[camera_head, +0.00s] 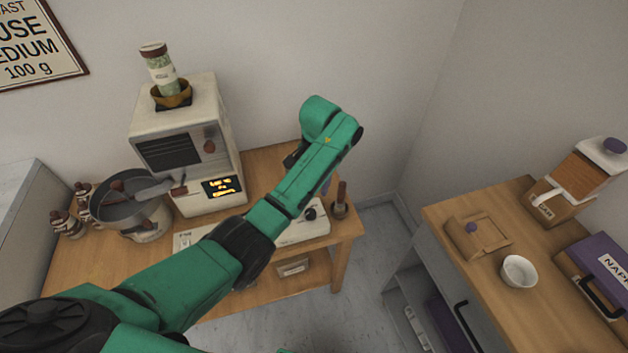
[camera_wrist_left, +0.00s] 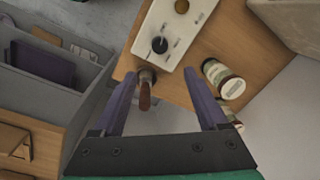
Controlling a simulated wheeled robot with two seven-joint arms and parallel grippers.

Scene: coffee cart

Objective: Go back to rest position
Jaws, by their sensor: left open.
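My left arm (camera_head: 195,270), green with black joints, reaches from the lower left across the front of the wooden table, its wrist end raised near the back wall. In the head view its fingers are mostly hidden behind the wrist. In the left wrist view my left gripper (camera_wrist_left: 160,76) has its two purple fingers spread wide with nothing held. A brown-handled tool (camera_wrist_left: 145,92) shows between the fingers, apparently below them at the table edge; it also stands at the table's right end in the head view (camera_head: 341,196). My right gripper is not in view.
A white grinder (camera_head: 160,117) with a jar (camera_head: 161,70) on top stands on the table. A grey pot (camera_head: 133,205) is left of it. A low white appliance (camera_head: 305,230) is partly behind my arm. The right counter holds a white bowl (camera_head: 519,271). Floor separates table and counter.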

